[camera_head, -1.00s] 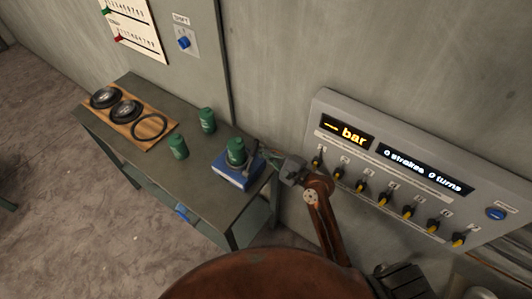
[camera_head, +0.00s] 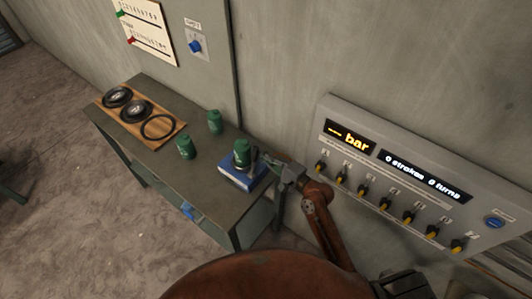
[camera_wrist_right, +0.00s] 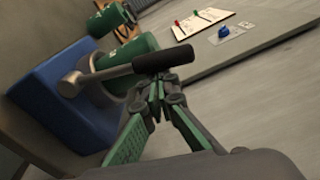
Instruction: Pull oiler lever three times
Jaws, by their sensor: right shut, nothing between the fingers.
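The oiler is a green canister (camera_head: 242,152) on a blue block (camera_head: 240,178) at the right end of the workbench. In the right wrist view its lever (camera_wrist_right: 148,66) is a grey metal arm with a black grip, in front of the green body (camera_wrist_right: 124,58). My right gripper (camera_head: 275,163) is right beside the oiler. In the right wrist view its fingertips (camera_wrist_right: 160,88) are shut and empty, just below the black grip in the picture; I cannot tell if they touch it. The panel display (camera_head: 424,175) reads 0 strokes, 0 turns. My left gripper is not in view.
The bench (camera_head: 180,165) also holds two more green canisters (camera_head: 186,147) and a wooden board (camera_head: 111,114) with dark round parts. A grey panel (camera_head: 340,112) with several yellow-black knobs is on the wall to the right. A chart and blue switch (camera_head: 195,46) are behind.

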